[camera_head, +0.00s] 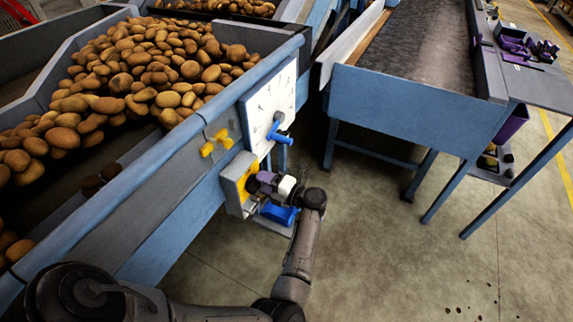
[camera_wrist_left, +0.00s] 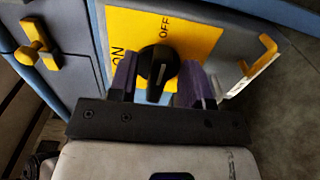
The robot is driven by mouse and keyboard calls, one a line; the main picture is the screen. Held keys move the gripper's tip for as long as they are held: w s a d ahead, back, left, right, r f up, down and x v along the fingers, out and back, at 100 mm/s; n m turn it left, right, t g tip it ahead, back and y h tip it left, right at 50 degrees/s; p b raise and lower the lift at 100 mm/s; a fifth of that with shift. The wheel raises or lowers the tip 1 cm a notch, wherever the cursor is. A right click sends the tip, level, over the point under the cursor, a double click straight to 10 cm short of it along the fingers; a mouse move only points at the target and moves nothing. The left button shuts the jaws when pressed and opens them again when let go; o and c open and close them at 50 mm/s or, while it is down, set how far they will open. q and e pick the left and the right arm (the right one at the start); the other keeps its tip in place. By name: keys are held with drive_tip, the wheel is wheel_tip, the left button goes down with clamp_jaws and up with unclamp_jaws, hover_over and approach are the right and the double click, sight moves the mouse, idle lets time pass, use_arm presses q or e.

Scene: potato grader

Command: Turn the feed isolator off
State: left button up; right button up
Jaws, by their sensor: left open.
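The feed isolator shows in the left wrist view as a black rotary knob (camera_wrist_left: 158,66) on a yellow plate (camera_wrist_left: 204,38). ON is printed to the knob's left and OFF above it. A pale line marks the knob's face; I cannot tell exactly which label it is set to. My left gripper (camera_wrist_left: 158,80) is open, with one purple finger on each side of the knob; I cannot tell whether they touch it. In the head view the left gripper (camera_head: 264,182) is at the yellow plate (camera_head: 243,182) on the grader's side, and the knob is hidden. My right gripper is not in view.
A yellow handle (camera_head: 216,142) and a blue lever (camera_head: 279,131) on a white dial panel (camera_head: 268,104) are close above the isolator. A hopper rim (camera_head: 185,140) holds many potatoes. A blue-framed conveyor (camera_head: 415,108) stands to the right.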

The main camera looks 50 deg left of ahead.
sight(252, 178)
use_arm(q)
drive_tip(key=n+b, duration=0.6)
drive_tip(key=b, duration=0.1)
drive_tip(key=s+n+b, duration=0.1)
drive_tip(key=n+b, duration=0.4)
drive_tip(key=b, duration=0.3)
drive_tip(key=r+n+b, duration=0.1)
drive_tip(key=n+b, duration=0.5)
drive_tip(key=b, duration=0.1)
drive_tip(key=shift+s+d+n+b, duration=0.3)
drive_tip(key=shift+w+d+r+p, duration=0.25)
drive_tip(key=shift+d+r+p, duration=0.05)
drive_tip(key=shift+d+p, duration=0.25)
drive_tip(key=shift+w+d+r+p, duration=0.3)
drive_tip(key=shift+d+p, duration=0.1)
drive_tip(key=shift+d, duration=0.1)
drive_tip(key=p+v, duration=0.4)
drive_tip(key=v, duration=0.7)
drive_tip(key=w+d+r+m+t+y+p, duration=0.1)
drive_tip(key=r+m+t+y+p, duration=0.3)
drive_tip(key=r+m+t+p, duration=0.6)
drive_tip(key=w+d+r+m+t+y+p, duration=0.1)
drive_tip(key=r+m+t+y+p, duration=0.3)
drive_tip(key=r+m+t+p, duration=0.6)
drive_tip(key=shift+w+d+r+m+t+p, duration=0.3)
drive_tip(key=shift+d+r, duration=0.4)
drive_tip(key=shift+r, duration=0.95)
drive_tip(key=shift+s, duration=0.1)
